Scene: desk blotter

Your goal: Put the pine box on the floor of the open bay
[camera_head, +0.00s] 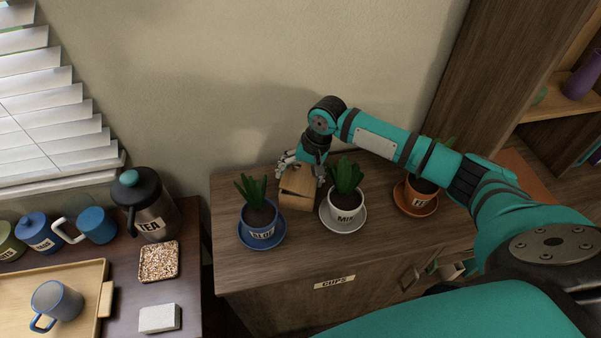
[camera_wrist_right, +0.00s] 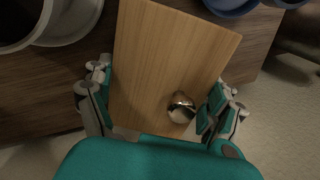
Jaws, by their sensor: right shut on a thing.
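The pine box (camera_head: 296,195) is at the back of the dark wooden cabinet top (camera_head: 292,262), between the blue plant pot (camera_head: 262,222) and the white plant pot (camera_head: 342,212). My right gripper (camera_head: 301,167) reaches it from above and is shut on it, with fingers on both sides. In the right wrist view the box (camera_wrist_right: 165,50) shows a flat wooden face with a round metal knob (camera_wrist_right: 181,107) between the fingers. I cannot tell whether the box touches the cabinet top. An opening (camera_head: 455,270) shows low in the cabinet front, partly hidden by my arm. My left gripper is not in view.
A terracotta plant pot (camera_head: 417,192) stands further right under my right arm. A tall shelf unit (camera_head: 500,75) stands at right.

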